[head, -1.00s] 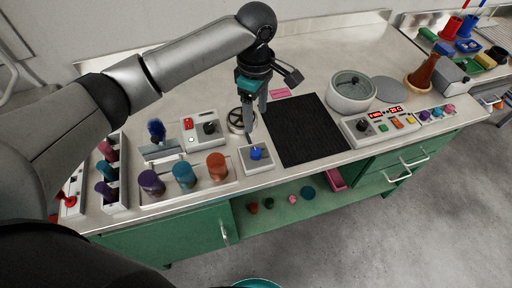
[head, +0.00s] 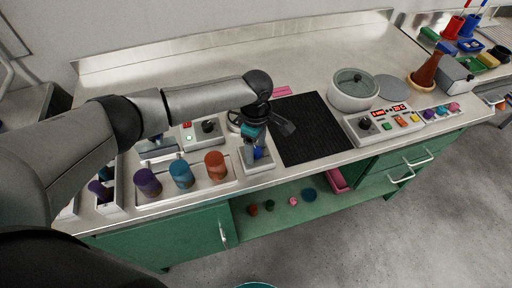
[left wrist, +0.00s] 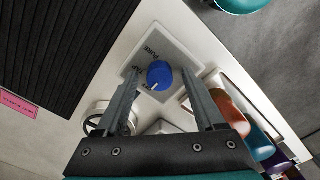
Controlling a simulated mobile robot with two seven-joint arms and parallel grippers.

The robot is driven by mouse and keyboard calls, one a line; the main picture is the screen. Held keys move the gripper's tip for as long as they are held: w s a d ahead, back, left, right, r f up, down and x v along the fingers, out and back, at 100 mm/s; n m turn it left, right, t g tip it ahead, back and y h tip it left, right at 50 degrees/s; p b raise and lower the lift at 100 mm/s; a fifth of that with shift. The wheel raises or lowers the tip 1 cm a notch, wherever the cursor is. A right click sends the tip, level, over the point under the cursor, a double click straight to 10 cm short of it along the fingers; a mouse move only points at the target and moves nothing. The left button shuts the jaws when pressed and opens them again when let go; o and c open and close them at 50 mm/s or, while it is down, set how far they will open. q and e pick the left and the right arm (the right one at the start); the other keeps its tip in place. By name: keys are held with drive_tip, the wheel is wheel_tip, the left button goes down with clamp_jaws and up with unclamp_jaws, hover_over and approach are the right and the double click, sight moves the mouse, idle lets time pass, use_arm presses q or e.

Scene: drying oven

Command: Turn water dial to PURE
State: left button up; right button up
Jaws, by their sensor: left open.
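The water dial is a blue round knob (head: 258,153) on a grey plate (head: 249,168) near the front edge of the counter. In the left wrist view the knob (left wrist: 160,73) has a white mark pointing toward the lower left, away from the word PURE on the plate (left wrist: 168,42). My left gripper (head: 256,159) reaches down over the plate from above. In the left wrist view its open fingers (left wrist: 160,75) lie to either side of the knob; I cannot tell whether they touch it. My right gripper is out of view.
A rack with purple, blue and orange cylinders (head: 181,174) stands just left of the plate. A grey box with a black knob (head: 208,127) and a handwheel are behind. A black ribbed mat (head: 310,130) lies to the right, then a white pot (head: 352,92) and a control panel (head: 385,122).

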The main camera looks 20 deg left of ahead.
use_arm(q)
clamp_jaws()
idle(0.6)
